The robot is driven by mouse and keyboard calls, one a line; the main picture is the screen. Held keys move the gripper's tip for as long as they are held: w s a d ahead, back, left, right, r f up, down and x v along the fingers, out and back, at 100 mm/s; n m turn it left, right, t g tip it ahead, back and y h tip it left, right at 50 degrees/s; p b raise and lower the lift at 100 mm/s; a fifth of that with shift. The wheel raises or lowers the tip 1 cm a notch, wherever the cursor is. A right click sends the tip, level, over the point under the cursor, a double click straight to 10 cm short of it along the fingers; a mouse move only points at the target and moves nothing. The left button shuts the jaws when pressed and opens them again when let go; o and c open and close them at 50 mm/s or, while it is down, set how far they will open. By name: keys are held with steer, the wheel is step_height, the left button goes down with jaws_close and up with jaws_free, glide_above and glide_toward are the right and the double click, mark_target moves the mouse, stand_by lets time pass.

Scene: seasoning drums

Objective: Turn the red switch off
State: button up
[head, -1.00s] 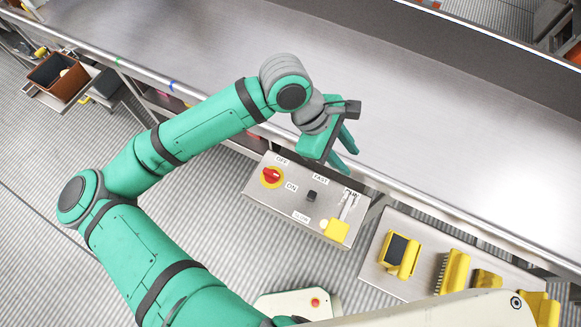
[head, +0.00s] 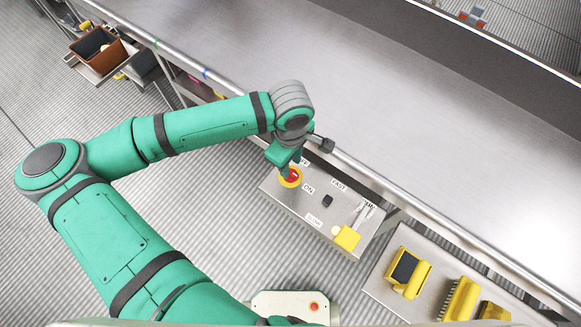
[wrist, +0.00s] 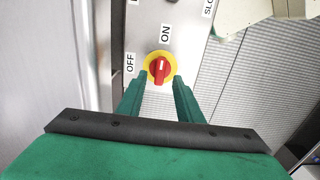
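The red switch (head: 291,176) is a red knob on a round yellow base, on the grey control panel (head: 310,207). In the wrist view the red knob (wrist: 159,69) lies just ahead of my fingertips, its handle in line with the ON label (wrist: 165,33). The OFF label (wrist: 130,63) is left of it. My gripper (wrist: 159,84) is open, with one green finger on each side below the knob. In the head view my gripper (head: 287,165) is above the switch and partly hides it and the OFF label. Contact cannot be told.
A black knob (head: 327,200) and a yellow block (head: 347,237) are farther right on the panel. The steel conveyor table's edge (head: 350,163) runs close behind it.

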steer(key=shift+f, duration=2)
jaws_close()
